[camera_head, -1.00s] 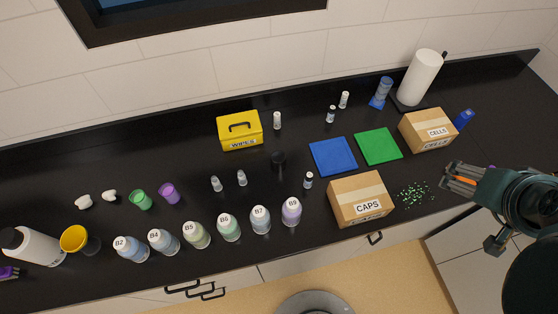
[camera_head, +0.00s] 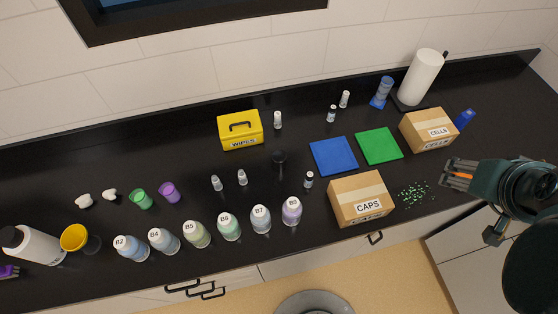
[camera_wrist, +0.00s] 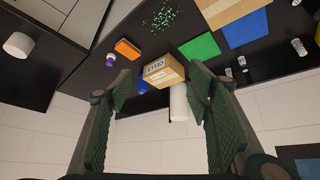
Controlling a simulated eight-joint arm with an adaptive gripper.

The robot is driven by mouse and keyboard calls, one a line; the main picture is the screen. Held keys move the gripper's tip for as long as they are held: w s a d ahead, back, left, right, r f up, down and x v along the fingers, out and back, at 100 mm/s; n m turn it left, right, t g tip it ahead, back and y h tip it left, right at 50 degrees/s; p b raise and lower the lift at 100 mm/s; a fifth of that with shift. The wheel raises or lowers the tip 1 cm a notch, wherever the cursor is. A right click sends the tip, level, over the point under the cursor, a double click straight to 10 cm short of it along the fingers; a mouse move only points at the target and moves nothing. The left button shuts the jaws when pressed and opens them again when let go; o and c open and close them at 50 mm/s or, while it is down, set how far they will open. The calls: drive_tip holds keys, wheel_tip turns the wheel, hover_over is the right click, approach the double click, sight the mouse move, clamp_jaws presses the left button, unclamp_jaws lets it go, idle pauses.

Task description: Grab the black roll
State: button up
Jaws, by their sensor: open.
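The black roll (camera_head: 279,158) is a small dark round piece on the black counter, below and right of the yellow wipes box in the head view. It blends with the counter, so its exact shape is hard to tell. I do not see it in the wrist view. My gripper (camera_head: 459,174) is far to its right, over the right part of the counter. In the wrist view my gripper (camera_wrist: 160,78) has its two green fingers wide apart with nothing between them.
The CAPS box (camera_head: 361,199), blue mat (camera_head: 334,156) and green mat (camera_head: 379,146) lie between my gripper and the roll. Several labelled bottles (camera_head: 229,227) line the front edge. The yellow wipes box (camera_head: 240,130) stands behind. An orange block (camera_wrist: 127,49) is near my gripper.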

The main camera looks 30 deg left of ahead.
drive_tip(key=w+a+f+n+g+y, duration=0.15)
drive_tip(key=w+a+n, duration=0.35)
drive_tip(key=a, duration=0.6)
drive_tip(key=n+g+h+b, duration=0.2)
drive_tip(key=n+g, duration=0.3)
drive_tip(key=n, duration=0.8)
hover_over(279, 156)
drive_tip(key=f, duration=2.2)
drive_tip(key=shift+w+d+f, duration=0.1)
drive_tip(key=shift+w+f, duration=0.1)
drive_tip(key=shift+w, duration=0.15)
drive_tip(key=shift+s+f+n, duration=0.15)
drive_tip(key=shift+f+n, duration=0.05)
drive_tip(key=shift+n, duration=0.1)
drive_tip(key=shift+f, duration=1.3)
drive_tip(key=shift+f, duration=0.1)
drive_tip(key=shift+s+f, duration=0.15)
drive_tip(key=shift+f, duration=2.35)
